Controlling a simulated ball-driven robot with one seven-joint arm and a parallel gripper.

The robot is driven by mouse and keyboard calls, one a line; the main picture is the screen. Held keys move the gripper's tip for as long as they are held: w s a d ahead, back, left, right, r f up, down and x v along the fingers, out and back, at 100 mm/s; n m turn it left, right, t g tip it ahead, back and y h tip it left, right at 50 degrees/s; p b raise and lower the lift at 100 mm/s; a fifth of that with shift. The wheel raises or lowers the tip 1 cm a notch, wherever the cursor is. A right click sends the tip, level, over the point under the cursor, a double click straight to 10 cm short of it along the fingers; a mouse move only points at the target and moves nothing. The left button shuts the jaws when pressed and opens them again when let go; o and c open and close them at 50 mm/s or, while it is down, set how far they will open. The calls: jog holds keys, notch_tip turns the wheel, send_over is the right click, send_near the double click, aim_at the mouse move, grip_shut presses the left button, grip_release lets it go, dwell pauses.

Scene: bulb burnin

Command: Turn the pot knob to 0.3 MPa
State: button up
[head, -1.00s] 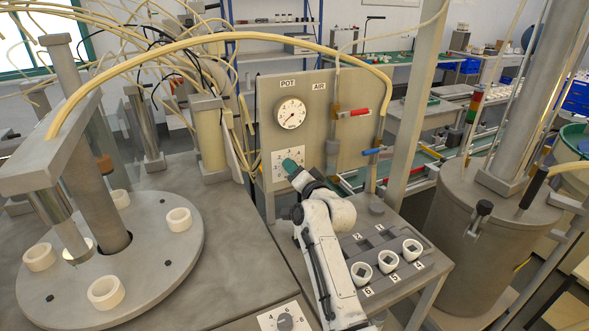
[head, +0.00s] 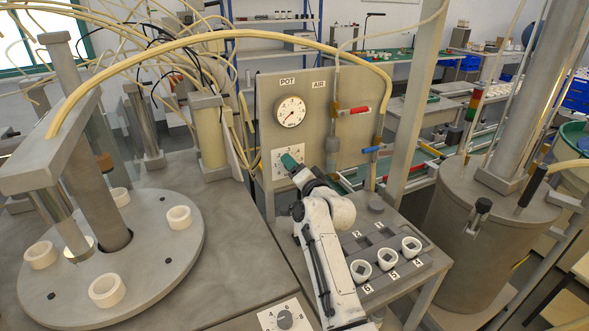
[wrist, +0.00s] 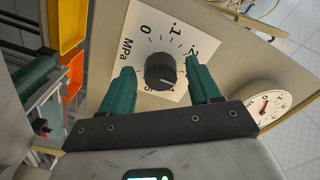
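The pot knob (wrist: 161,72) is a dark round knob on a white scale plate (wrist: 147,30) marked 0, .1, .2 and MPa, with further marks partly hidden. My gripper (wrist: 160,63) has two teal fingers, one on each side of the knob. Gaps show between knob and fingers, so it is open and not clamped on it. In the head view my gripper (head: 291,161) is at the plate on the panel under the POT label, and it hides the knob. The round gauge (head: 291,113) with a red needle is above the plate; it also shows in the wrist view (wrist: 266,102).
The panel (head: 345,88) also carries a red valve handle (head: 359,109) and a blue one (head: 371,149) at right. White sockets (head: 361,270) stand in a block in front, right of my arm. Another knob (head: 285,319) is at the front edge. A round turntable (head: 160,250) is at left.

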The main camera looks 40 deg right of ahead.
jog(key=b+v, duration=0.1)
jog(key=v, duration=0.9)
jog(key=shift+s+a, duration=0.1)
jog(key=shift+s, duration=0.3)
dwell(0.3)
jog(key=s+a+f+n+g+y, duration=0.1)
jog(key=s+a+f+n+g, duration=0.1)
jog(key=s+a+f+n, duration=0.1)
jog(key=s+a+f+n+g+y, duration=0.2)
jog(key=s+a+f+n+g, duration=0.1)
jog(key=s+a+f, duration=0.3)
jog(key=s+a+f+n+g+y, duration=0.1)
jog(key=s+a+f+n+g, duration=0.2)
jog(key=s+a+f+n, duration=0.1)
jog(key=shift+s+a+f+n+y, duration=0.3)
jog(key=shift+s+a+f, duration=0.4)
jog(key=shift+a, duration=0.15)
jog(key=s+a+f+n+g, duration=0.1)
jog(key=s+f+g, duration=0.1)
jog(key=s, duration=0.5)
jog(key=s+a+f+n+g, duration=0.1)
jog(key=s+f+g, duration=0.2)
jog(key=s, duration=0.3)
jog(key=s+a+f+n+g, duration=0.1)
jog(key=s+f+g, duration=0.2)
jog(key=s, duration=0.4)
jog(key=shift+s+f, duration=0.35)
jog(key=shift+f, duration=0.25)
